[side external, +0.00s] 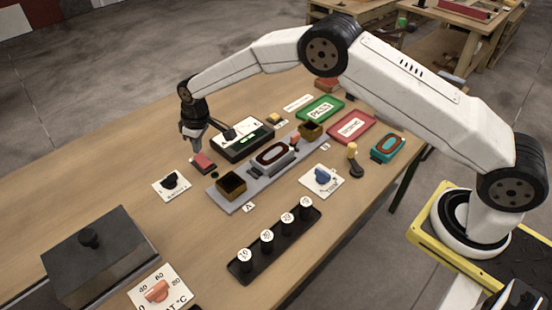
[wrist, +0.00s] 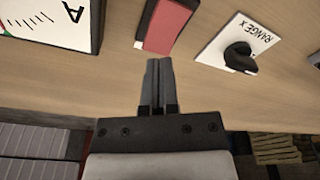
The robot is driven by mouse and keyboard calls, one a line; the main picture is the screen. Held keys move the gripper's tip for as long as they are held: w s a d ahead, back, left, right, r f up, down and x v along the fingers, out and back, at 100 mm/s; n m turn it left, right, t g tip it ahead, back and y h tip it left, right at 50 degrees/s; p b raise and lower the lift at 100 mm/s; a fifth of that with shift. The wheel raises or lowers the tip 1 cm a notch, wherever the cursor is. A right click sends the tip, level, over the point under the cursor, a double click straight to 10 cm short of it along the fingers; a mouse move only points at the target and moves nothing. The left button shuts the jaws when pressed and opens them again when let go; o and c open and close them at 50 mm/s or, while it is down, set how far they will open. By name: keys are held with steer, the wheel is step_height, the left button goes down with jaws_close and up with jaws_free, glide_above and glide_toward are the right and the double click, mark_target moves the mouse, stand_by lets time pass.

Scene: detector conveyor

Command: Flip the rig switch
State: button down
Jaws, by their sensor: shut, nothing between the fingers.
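A red block with a dark edge (side external: 203,162) lies on the wooden table beside the meter; it looks like the rig switch, but no label on it is readable. It also shows at the top of the wrist view (wrist: 168,25), just beyond my fingertips. My gripper (side external: 192,150) points down above the table, a little left of and above the red block. In the wrist view my gripper's fingers (wrist: 159,62) are together with nothing between them. I cannot tell whether the fingertips touch the block.
A black-cased meter (side external: 240,140) stands right behind the block. A black knob card (side external: 171,182), marked RANGE X in the wrist view (wrist: 236,46), lies in front. A grey track (side external: 225,205), blue knob card (side external: 322,180) and black weight tray (side external: 275,247) are nearby. Bare table lies left.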

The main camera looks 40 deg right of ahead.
mark_target(205, 157)
steer(key=shift+f, duration=1.3)
stand_by(1.1)
steer(key=shift+r, duration=3.6)
steer(key=shift+s+d+r, duration=0.3)
steer(key=shift+d+r, duration=0.05)
steer(key=shift+d, duration=0.15)
steer(key=s+d+r+m, duration=0.3)
steer(key=s+d+r, duration=0.2)
steer(key=s+d, duration=0.65)
steer(key=s+d+m+t, duration=0.1)
steer(key=s+d+m, duration=0.2)
steer(key=s, duration=1.7)
steer(key=shift+d+h, duration=0.4)
steer(key=shift+d, duration=0.3)
